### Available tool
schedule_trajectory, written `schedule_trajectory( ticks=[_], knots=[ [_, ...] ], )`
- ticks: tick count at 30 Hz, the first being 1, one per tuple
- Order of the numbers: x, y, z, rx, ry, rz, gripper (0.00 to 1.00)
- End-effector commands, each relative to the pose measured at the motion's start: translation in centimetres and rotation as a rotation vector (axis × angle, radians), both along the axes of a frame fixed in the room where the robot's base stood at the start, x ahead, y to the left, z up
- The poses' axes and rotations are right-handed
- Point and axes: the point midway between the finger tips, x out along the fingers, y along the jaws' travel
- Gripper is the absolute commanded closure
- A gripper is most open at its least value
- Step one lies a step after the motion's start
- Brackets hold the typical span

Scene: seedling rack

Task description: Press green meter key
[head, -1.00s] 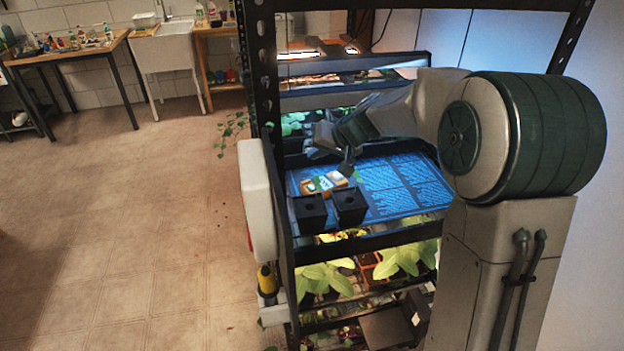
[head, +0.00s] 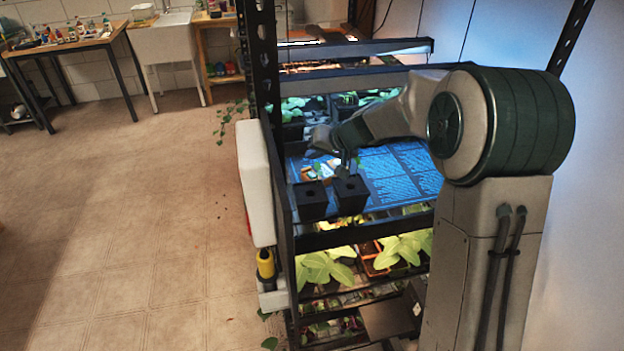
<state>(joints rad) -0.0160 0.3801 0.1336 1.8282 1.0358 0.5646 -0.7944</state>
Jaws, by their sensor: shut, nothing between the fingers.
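The meter (head: 313,173) is a small orange and white device lying on the blue printed sheet of the lit middle shelf, just behind two black pots. My gripper (head: 344,168) is shut and empty, reaching in from the right with its tips low over the right part of the meter. The gripper and its wrist hide part of the meter. A small green spot shows on the meter, but it is too small to tell whether it is the green key. I cannot tell whether the tips touch the meter.
Two black pots, the left (head: 311,200) and the right (head: 350,194), stand at the shelf's front left. A dark rack post (head: 262,60) rises at the left. The blue sheet (head: 400,175) is clear at right. Leafy plants (head: 325,266) fill the shelf below.

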Motion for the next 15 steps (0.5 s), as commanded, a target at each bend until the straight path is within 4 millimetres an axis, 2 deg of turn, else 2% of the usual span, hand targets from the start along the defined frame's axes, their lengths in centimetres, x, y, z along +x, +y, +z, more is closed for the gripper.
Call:
schedule_trajectory(
  ticks=[1,6,15],
  knots=[
    [0.0,0.0,-1.2,0.001,0.002,-0.001,1.0],
    [0.0,0.0,-2.7,0.0,-0.001,0.0,1.0],
    [0.0,0.0,-3.5,0.0,0.0,0.0,1.0]
  ],
)
